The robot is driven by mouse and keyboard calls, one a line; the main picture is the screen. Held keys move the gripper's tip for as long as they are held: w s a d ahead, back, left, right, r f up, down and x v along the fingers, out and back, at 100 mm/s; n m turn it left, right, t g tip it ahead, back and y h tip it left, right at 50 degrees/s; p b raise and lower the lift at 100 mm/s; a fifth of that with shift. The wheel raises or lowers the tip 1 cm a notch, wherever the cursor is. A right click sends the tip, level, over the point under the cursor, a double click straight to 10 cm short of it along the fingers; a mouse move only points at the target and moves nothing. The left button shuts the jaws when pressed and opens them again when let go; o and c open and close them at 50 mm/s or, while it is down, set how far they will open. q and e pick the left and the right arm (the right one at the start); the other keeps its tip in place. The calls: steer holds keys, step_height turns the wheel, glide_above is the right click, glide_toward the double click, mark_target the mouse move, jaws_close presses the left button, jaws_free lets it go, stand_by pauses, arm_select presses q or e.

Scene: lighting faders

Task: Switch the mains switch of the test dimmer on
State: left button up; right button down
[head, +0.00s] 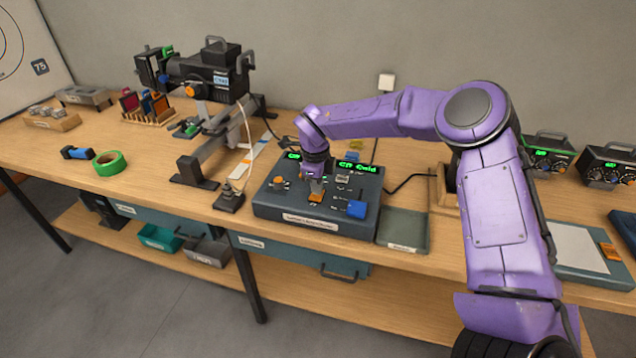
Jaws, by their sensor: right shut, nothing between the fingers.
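The test dimmer looks to be the dark grey-blue console (290,214) on the bench, with green lit displays (356,167) along its back and several small controls on top. I cannot tell which control is the mains switch. My right gripper (316,196) points down over the middle of the console, shut and empty, close to the panel. My left gripper is out of view.
A grey tray (404,229) adjoins the console on the right. A black spotlight (205,75) on a rail stands to the left, with a small black box (229,200) before it. Green tape (109,163) lies far left. Two more display units (548,152) stand at right.

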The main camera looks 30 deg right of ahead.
step_height(320, 180, up, 4)
steer(key=p, duration=0.4)
steer(key=shift+w+d+r, duration=0.15)
steer(key=shift+r, duration=0.05)
steer(key=shift+w+d+r+b, duration=0.1)
steer(key=shift+w+r+b, duration=0.05)
steer(key=shift+r+b, duration=0.2)
step_height(320, 180, up, 9)
steer(key=b, duration=0.2)
steer(key=shift+w+d, duration=0.2)
steer(key=shift+d, duration=0.2)
steer(key=shift+f, duration=0.1)
